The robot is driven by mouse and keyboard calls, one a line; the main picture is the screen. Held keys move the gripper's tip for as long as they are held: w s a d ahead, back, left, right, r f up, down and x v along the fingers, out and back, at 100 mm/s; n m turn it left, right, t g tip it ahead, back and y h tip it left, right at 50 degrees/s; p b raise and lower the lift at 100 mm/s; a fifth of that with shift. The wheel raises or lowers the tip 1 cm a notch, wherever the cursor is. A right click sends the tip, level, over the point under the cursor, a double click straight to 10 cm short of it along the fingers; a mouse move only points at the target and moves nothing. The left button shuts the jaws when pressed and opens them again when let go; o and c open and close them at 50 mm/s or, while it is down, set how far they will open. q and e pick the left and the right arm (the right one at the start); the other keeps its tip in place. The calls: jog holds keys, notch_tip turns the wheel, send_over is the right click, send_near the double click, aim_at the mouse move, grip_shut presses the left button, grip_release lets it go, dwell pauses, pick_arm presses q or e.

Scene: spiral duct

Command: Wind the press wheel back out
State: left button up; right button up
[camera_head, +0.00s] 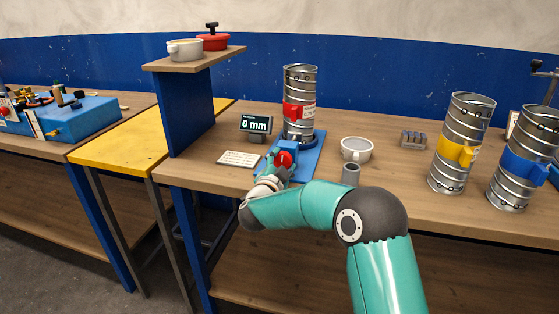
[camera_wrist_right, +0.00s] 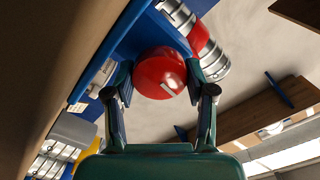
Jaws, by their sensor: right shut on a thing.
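The press wheel (camera_head: 283,158) is a round red knob at the front of the blue press (camera_head: 305,157) on the wooden bench. My right gripper (camera_head: 268,178) reaches it from the front left, and its fingers are partly hidden by my wrist. In the right wrist view the wheel (camera_wrist_right: 161,73) sits between the two fingers of my right gripper (camera_wrist_right: 163,88), which are shut on its sides. A spiral duct (camera_head: 299,105) with a red band stands upright on the press. The display (camera_head: 256,125) behind reads 0 mm. My left gripper is not in view.
A white label card (camera_head: 239,159) lies left of the press. A white pot (camera_head: 356,149) and a small grey cylinder (camera_head: 350,174) stand to its right. Ducts with yellow (camera_head: 456,154) and blue (camera_head: 518,167) bands stand further right. A raised shelf (camera_head: 196,60) holds pots.

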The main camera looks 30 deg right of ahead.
jog(key=shift+n, duration=0.7)
jog(key=shift+f, duration=0.1)
jog(key=o, duration=1.2)
jog(key=shift+w+f, duration=0.1)
jog(key=shift+w, duration=0.05)
jog(key=shift+c, duration=0.2)
jog(key=v, duration=1.2)
jog(key=shift+p, duration=0.3)
